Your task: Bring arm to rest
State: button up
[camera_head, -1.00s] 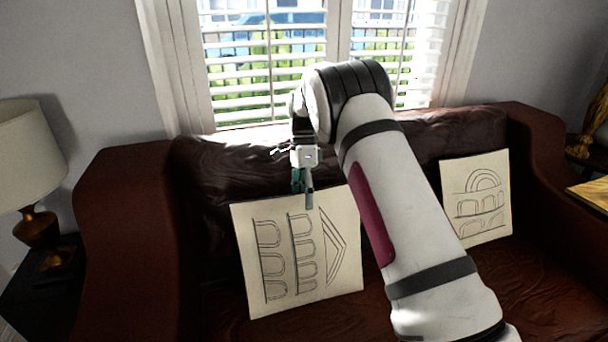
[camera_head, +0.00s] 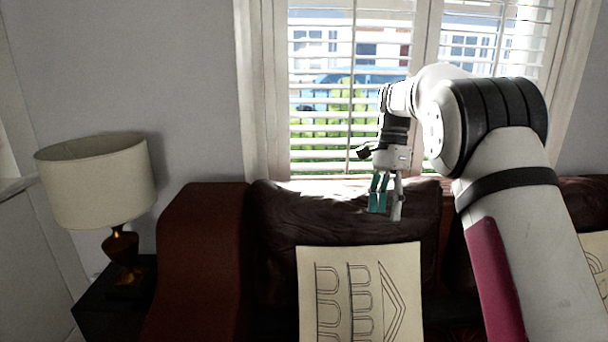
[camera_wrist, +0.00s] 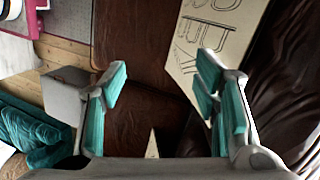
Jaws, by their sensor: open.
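My gripper (camera_head: 384,196) hangs from my raised, bent arm in the head view, fingers pointing down. It is in front of the window and above the drawing on the sofa. Its teal-padded fingers are apart with nothing between them. In the wrist view my gripper (camera_wrist: 165,88) also shows open and empty, with the dark brown sofa beyond it.
The brown leather sofa (camera_head: 205,250) holds a drawing panel (camera_head: 360,300); part of another panel (camera_head: 597,262) shows at the right edge. A lamp (camera_head: 97,182) stands on a dark side table (camera_head: 98,298) at left. The blinded window (camera_head: 330,100) is behind. Teal fabric (camera_wrist: 28,128) shows in the wrist view.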

jog(key=s+a+r+n+t, duration=0.1)
jog(key=s+r+n, duration=0.35)
jog(key=s, duration=0.65)
jog(key=s+r+n+t, duration=0.1)
jog(key=s+r+n, duration=0.35)
jog(key=s, duration=0.75)
jog(key=s+f+n+t+h, duration=0.1)
jog(key=s+f+n, duration=0.25)
jog(key=s, duration=0.75)
jog(key=s+f+n+t, duration=0.1)
jog(key=s+f+n, duration=0.3)
jog(key=s, duration=0.7)
notch_tip(320, 180, up, 19)
jog(key=a+t+p, duration=0.1)
jog(key=t+p, duration=0.2)
jog(key=p, duration=1.4)
jog(key=shift+f+m, duration=0.15)
jog(key=shift+m, duration=0.3)
jog(key=shift+a, duration=0.1)
